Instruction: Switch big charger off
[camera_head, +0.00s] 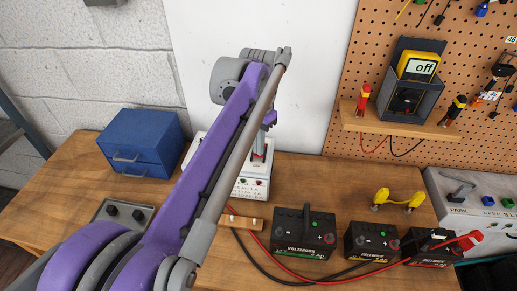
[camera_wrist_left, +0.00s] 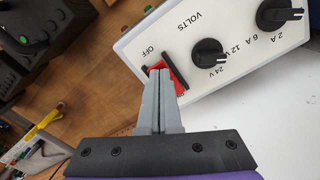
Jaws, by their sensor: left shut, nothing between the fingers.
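The big charger (camera_head: 251,188) is a white box on the bench, partly hidden behind my left arm. In the left wrist view its panel (camera_wrist_left: 238,62) carries two black knobs, one beside "VOLTS" and one beside "2 A". A red rocker switch (camera_wrist_left: 181,86) in a black frame sits near the panel edge, with "OFF" printed by one end. My left gripper (camera_wrist_left: 160,74) is shut and empty, its fingertips at the switch and covering part of it. I cannot tell whether they touch it. In the head view the left gripper (camera_head: 259,152) points down at the charger.
A blue drawer box (camera_head: 141,142) and a grey box with black knobs (camera_head: 125,213) stand left. Several batteries (camera_head: 303,232) with red and black cables stand front right. A wooden shelf (camera_head: 400,123) holds a meter (camera_head: 420,67) reading "off". A grey test bench (camera_head: 470,212) is far right.

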